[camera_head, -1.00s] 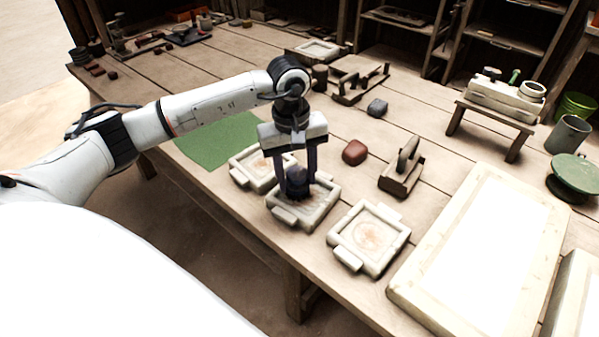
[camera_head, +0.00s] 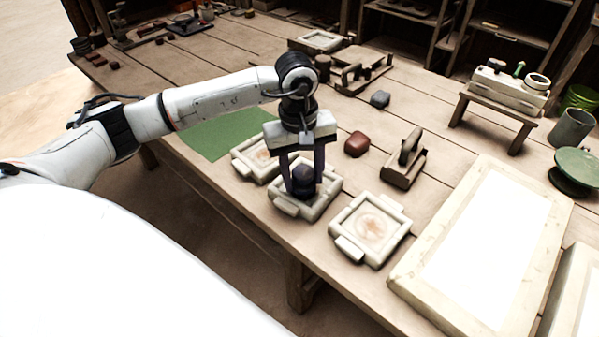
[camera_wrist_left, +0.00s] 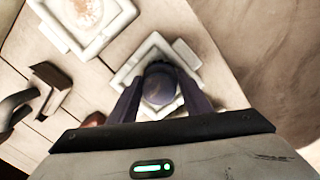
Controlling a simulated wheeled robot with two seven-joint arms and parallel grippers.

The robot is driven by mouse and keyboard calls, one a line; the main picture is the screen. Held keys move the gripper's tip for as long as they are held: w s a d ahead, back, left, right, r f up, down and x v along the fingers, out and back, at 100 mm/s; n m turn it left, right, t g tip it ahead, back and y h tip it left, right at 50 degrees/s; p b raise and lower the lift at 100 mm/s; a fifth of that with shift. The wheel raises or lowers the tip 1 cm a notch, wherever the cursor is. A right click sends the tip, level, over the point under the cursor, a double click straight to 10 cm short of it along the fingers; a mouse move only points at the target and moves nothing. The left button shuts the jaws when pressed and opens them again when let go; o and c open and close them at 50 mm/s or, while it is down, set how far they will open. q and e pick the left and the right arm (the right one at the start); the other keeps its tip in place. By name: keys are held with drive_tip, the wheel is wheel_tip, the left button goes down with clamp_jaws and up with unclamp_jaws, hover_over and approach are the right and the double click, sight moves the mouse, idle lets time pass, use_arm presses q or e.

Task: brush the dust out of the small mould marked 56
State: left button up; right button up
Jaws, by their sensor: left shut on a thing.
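Three small pale square moulds stand in a row along the table's front edge: a left mould (camera_head: 243,163), a middle mould (camera_head: 329,196) and a right mould (camera_head: 391,243). No number is readable on any of them. My left gripper (camera_head: 304,188) is shut on a dark round-topped brush (camera_head: 303,175), held upright over the middle mould's hollow. The brush also shows in the left wrist view (camera_wrist_left: 159,88), inside the mould's frame (camera_wrist_left: 183,52). Its lower end is hidden, so contact cannot be told. The right mould shows a brownish, dusty hollow. My right gripper is out of view.
A reddish-brown lump (camera_head: 357,144) and a wooden-handled block (camera_head: 404,165) lie behind the moulds. A large white-faced slab (camera_head: 490,245) lies at right. A green mat (camera_head: 215,135) lies at left. A small raised stand (camera_head: 497,110) is farther back.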

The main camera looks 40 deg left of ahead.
use_arm(q)
drive_tip(key=shift+d, duration=0.7)
drive_tip(key=shift+w+f+b, duration=0.1)
drive_tip(key=shift+w+b, duration=0.3)
drive_tip(key=shift+w, duration=0.2)
drive_tip(key=shift+w+a+b, duration=0.15)
drive_tip(key=shift+w+b, duration=0.25)
drive_tip(key=shift+w, duration=0.65)
drive_tip(key=shift+a+r, duration=0.2)
drive_tip(key=shift+a, duration=0.65)
drive_tip(key=shift+a+f+b, duration=0.15)
drive_tip(key=shift+a+b, duration=0.25)
drive_tip(key=shift+a, duration=0.4)
drive_tip(key=shift+s, duration=0.75)
drive_tip(key=shift+s+d, duration=0.15)
drive_tip(key=shift+s, duration=0.85)
drive_tip(key=shift+w+d, duration=0.15)
drive_tip(key=shift+d, duration=1.45)
drive_tip(key=shift+w+a+b, duration=0.4)
drive_tip(key=shift+w+a, duration=0.45)
drive_tip(key=shift+a, duration=0.15)
